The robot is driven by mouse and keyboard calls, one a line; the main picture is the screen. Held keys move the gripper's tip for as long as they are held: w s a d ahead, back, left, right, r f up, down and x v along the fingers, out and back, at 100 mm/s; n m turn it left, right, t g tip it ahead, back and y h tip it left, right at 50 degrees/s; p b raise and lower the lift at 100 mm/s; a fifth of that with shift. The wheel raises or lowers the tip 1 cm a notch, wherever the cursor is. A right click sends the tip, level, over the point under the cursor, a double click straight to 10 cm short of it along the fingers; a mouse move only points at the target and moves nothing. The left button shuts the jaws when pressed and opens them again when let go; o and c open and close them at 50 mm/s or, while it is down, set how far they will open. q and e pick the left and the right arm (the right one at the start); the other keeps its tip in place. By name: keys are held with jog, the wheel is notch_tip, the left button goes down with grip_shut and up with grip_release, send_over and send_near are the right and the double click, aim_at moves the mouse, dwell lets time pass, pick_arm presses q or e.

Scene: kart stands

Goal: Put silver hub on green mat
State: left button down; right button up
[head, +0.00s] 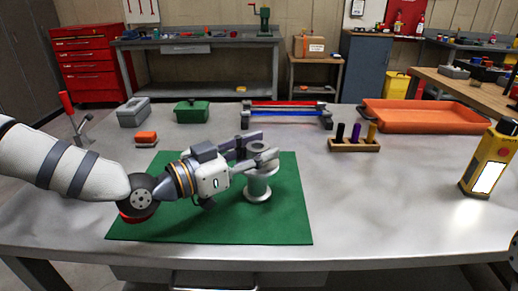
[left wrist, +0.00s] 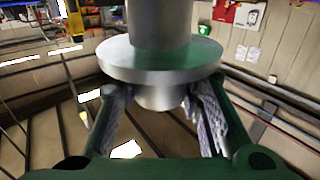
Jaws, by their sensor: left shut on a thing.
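My left forearm and gripper cover part of the mat.
An orange block (head: 146,138), a grey box (head: 133,112) and a green box (head: 192,111) stand behind the mat. A wooden peg holder (head: 354,146), an orange tray (head: 425,117) and a yellow device (head: 489,160) are to the right.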

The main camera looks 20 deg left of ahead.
pick_arm(q)
jog(key=shift+f, duration=0.1)
jog(key=c, duration=1.1)
grip_release()
jog(key=shift+r, duration=0.2)
jog(key=shift+s+a+r, duration=0.1)
jog(key=shift+s+a, duration=0.05)
jog(key=shift+a, duration=0.1)
jog(key=p+v, duration=0.2)
jog(key=v, duration=0.9)
jog(key=shift+s, duration=0.15)
pick_arm(e)
jog(key=shift+t, duration=0.7)
jog(key=w+r, duration=0.3)
jog(key=shift+w, duration=0.15)
pick_arm(q)
jog(key=shift+a, duration=0.1)
